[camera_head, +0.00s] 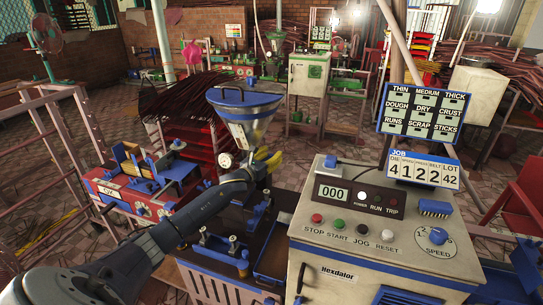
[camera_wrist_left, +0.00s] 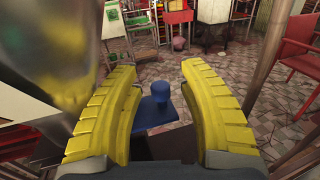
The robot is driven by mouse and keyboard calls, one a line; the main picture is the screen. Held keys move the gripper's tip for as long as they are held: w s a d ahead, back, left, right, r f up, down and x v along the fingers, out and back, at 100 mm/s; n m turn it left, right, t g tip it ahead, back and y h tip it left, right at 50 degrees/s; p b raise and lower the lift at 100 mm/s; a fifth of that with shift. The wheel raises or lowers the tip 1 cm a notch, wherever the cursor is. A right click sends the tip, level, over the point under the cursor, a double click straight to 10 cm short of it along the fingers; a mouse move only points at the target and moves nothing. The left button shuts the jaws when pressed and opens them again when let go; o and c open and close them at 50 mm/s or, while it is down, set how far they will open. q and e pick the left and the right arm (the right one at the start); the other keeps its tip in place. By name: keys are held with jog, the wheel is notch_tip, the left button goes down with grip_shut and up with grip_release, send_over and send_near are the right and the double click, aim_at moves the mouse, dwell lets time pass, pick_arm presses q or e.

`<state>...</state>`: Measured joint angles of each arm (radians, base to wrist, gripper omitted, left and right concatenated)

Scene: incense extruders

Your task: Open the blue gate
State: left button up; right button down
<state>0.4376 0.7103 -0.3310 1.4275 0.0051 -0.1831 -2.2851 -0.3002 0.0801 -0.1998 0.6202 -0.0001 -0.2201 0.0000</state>
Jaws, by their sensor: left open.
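In the left wrist view, a flat blue plate (camera_wrist_left: 158,114) with an upright round blue knob (camera_wrist_left: 159,90) shows between my fingers; it looks like the blue gate. My left gripper (camera_wrist_left: 165,115) is open, with one curved yellow finger on each side of the knob. I cannot tell whether either finger touches it. In the head view, my left gripper (camera_head: 266,160) is just below and right of the blue-rimmed metal hopper (camera_head: 246,107). The gate cannot be made out there. My right gripper is not in view.
The hopper's shiny wall (camera_wrist_left: 45,50) is close at the left in the wrist view. A cream control box (camera_head: 385,235) with buttons and a dial stands right of my arm. A red machine (camera_head: 125,195) stands to the left. Open tiled floor lies behind.

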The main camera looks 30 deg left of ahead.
pick_arm(q)
jog(key=shift+o, duration=0.3)
grip_shut()
jog(key=d, duration=0.2)
jog(key=w+d, duration=0.1)
jog(key=d, duration=0.1)
jog(key=shift+d+f, duration=0.1)
jog(key=shift+d, duration=0.3)
jog(key=shift+c, duration=0.3)
grip_release()
